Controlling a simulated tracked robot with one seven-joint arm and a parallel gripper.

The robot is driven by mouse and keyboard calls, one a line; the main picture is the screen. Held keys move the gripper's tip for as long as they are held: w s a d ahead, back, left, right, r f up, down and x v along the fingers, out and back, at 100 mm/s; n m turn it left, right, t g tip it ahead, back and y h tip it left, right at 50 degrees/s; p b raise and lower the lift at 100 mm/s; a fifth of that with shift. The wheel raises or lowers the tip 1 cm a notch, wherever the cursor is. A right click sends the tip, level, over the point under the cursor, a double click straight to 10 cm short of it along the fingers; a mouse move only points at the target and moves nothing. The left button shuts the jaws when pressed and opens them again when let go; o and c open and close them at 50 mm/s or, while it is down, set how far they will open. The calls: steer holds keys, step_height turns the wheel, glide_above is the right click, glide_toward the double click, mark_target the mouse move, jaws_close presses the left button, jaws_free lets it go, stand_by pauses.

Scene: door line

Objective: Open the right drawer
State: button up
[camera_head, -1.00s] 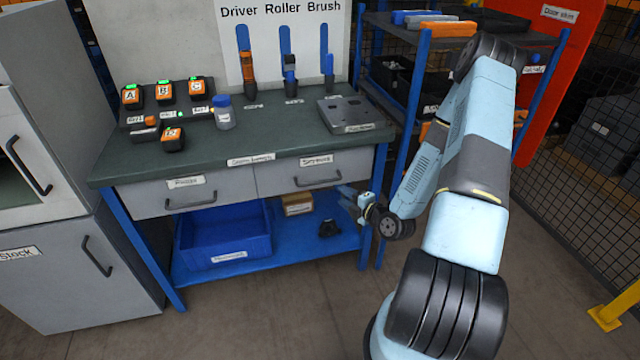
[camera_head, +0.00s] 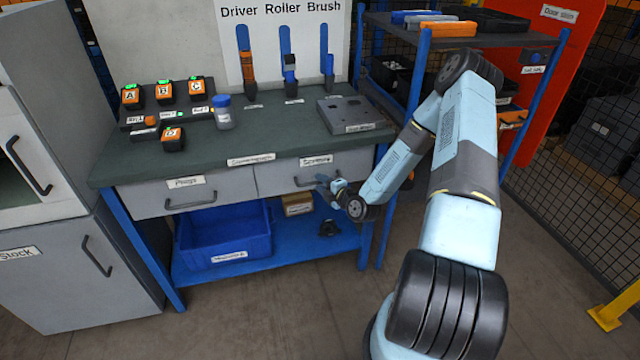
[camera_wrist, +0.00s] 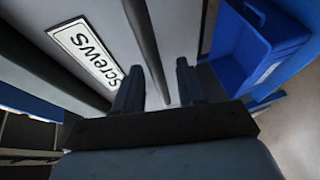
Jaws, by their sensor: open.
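The right drawer (camera_head: 280,178) is the grey front under the right half of the workbench top, and it is shut. Its dark bar handle (camera_head: 304,183) is partly hidden by my gripper (camera_head: 322,183). In the wrist view the drawer's label reads "Screws" (camera_wrist: 86,55), and the handle (camera_wrist: 146,45) runs up from between my fingers. My gripper (camera_wrist: 157,85) is open, with one finger on each side of the handle's line. I cannot tell whether either finger touches it.
The left drawer (camera_head: 150,196) is shut beside it. A blue bin (camera_head: 225,252) and a small cardboard box (camera_head: 297,204) stand on the lower shelf. A blue-framed rack (camera_head: 416,85) stands close right of the bench. A grey cabinet (camera_head: 60,280) is at left.

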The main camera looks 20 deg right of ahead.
steer(key=shift+w+a+f, duration=0.15)
steer(key=shift+w+a, duration=0.1)
steer(key=shift+w, duration=0.35)
steer(key=shift+c, duration=0.3)
jaws_close()
steer(key=shift+s, duration=0.1)
